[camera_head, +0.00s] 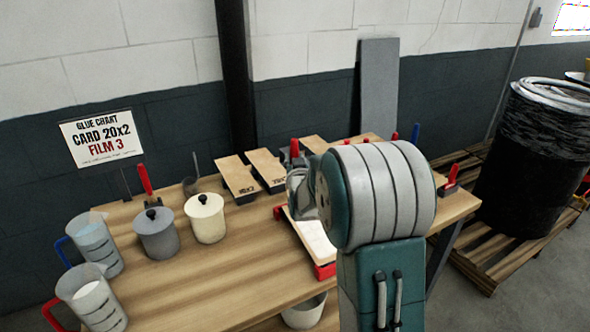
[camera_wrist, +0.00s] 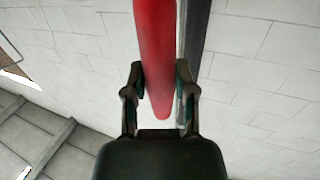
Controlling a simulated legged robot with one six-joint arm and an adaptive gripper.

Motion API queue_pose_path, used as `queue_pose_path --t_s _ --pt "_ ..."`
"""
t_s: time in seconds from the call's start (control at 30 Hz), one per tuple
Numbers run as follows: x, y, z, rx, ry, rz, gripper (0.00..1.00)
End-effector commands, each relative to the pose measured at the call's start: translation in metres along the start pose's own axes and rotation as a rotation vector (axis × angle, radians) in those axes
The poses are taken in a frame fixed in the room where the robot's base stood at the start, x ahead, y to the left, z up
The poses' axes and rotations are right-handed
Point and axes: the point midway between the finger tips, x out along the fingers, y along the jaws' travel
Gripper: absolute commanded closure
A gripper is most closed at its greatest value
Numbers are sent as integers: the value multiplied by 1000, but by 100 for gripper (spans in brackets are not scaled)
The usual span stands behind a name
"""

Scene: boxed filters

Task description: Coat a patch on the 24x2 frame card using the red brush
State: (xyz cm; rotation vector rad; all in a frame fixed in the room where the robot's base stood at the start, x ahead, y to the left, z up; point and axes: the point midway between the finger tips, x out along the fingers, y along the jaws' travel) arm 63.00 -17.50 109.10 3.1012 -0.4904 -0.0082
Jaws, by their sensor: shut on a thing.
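In the wrist view my gripper (camera_wrist: 160,85) is shut on a long red handle (camera_wrist: 155,50), taken as the red brush; its head is out of view. In the head view my arm hides my gripper and the brush. Wooden-topped cards (camera_head: 238,174) (camera_head: 267,166) lie in a row at the back of the table; their small black labels are too small to read surely. I cannot tell which is the 24x2 card.
On the wooden table (camera_head: 190,290) stand a grey lidded pot (camera_head: 156,236), a cream lidded pot (camera_head: 205,220) and two clear jugs (camera_head: 90,300) (camera_head: 95,243). Another red handle (camera_head: 145,178) stands behind. A black drum (camera_head: 530,160) stands right.

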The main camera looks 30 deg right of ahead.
Motion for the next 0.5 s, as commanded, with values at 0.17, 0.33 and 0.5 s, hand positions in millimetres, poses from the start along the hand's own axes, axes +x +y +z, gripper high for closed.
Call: queue_pose_path --t_s 0.17,0.33,0.5 --pt "3 -1 -16 0 2 -2 100" --pt "4 -1 -21 0 0 -2 100" --pt "4 -1 -21 0 0 -2 100"
